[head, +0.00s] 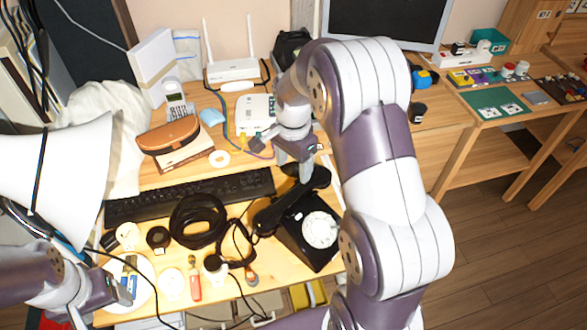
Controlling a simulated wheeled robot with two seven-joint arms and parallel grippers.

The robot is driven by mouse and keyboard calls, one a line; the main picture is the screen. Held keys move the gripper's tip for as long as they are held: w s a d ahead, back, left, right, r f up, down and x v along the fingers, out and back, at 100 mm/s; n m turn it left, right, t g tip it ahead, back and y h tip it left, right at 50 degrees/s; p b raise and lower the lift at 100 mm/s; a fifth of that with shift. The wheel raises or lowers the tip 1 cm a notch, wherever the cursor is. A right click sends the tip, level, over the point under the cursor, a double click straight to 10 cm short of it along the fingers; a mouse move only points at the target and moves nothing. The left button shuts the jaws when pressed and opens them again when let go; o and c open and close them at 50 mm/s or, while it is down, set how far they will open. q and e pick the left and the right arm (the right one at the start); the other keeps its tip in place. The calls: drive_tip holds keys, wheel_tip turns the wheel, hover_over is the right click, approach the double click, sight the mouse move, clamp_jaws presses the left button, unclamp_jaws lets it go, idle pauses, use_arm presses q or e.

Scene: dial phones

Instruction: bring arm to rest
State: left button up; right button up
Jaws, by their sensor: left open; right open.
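A black dial phone (297,251) with a white dial (320,230) stands at the front right of the desk. Its black handset (281,203) lies at a slant by the phone's back left; whether it rests fully on the cradle is hard to tell. My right gripper (287,152) is open and empty, pointing down above the desk just behind the handset. My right arm crosses the middle of the view and hides part of the desk. My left gripper (122,292) is open at the lower left, over a white plate (143,301).
A black keyboard (190,196), coiled black cable (198,221) and screwdriver (195,278) crowd the desk. Behind are a brown case (168,136), a cordless phone (177,101) and a white router (233,70). A white lamp shade (50,180) is at left. Open floor (500,255) lies right.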

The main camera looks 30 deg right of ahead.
idle(0.4)
drive_tip(key=s+a+r+n+p, duration=0.3)
drive_tip(key=s+a+r+n, duration=0.1)
drive_tip(key=s+n, duration=0.2)
drive_tip(key=s+a+r+n+t+p, duration=0.1)
drive_tip(key=s+a+r+n+p, duration=0.3)
drive_tip(key=s+n, duration=0.3)
drive_tip(key=shift+s+r+n, duration=0.15)
drive_tip(key=shift+s+n, duration=0.1)
drive_tip(key=shift+n, duration=0.65)
